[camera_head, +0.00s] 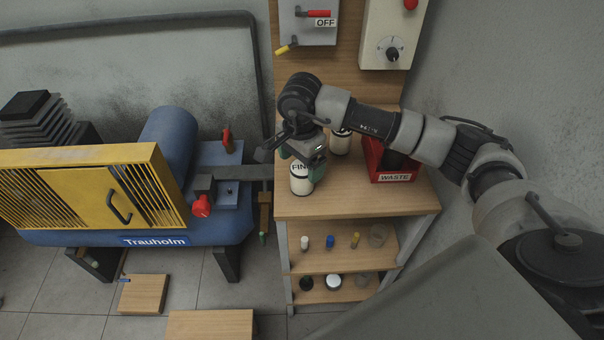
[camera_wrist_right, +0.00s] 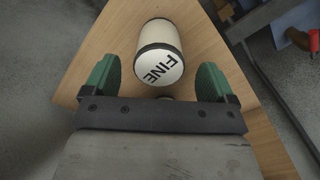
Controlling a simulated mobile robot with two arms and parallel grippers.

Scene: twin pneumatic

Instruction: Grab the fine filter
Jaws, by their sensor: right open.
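The fine filter (camera_head: 302,181) is a white cylinder with dark bands and the word FINE on its top. It stands upright near the left edge of the wooden bench top. My right gripper (camera_head: 304,153) is just above and behind it, partly covering it in the head view. In the right wrist view the filter (camera_wrist_right: 160,56) shows beyond and between the two green fingers of my open right gripper (camera_wrist_right: 154,82). A gap shows on each side, and nothing is held. My left gripper is not in view.
A second white canister (camera_head: 340,143) stands behind the filter. A red WASTE bin (camera_head: 394,172) is to the right. The blue compressor (camera_head: 168,150) with its yellow panel is at left. Lower shelves (camera_head: 340,258) hold several small parts.

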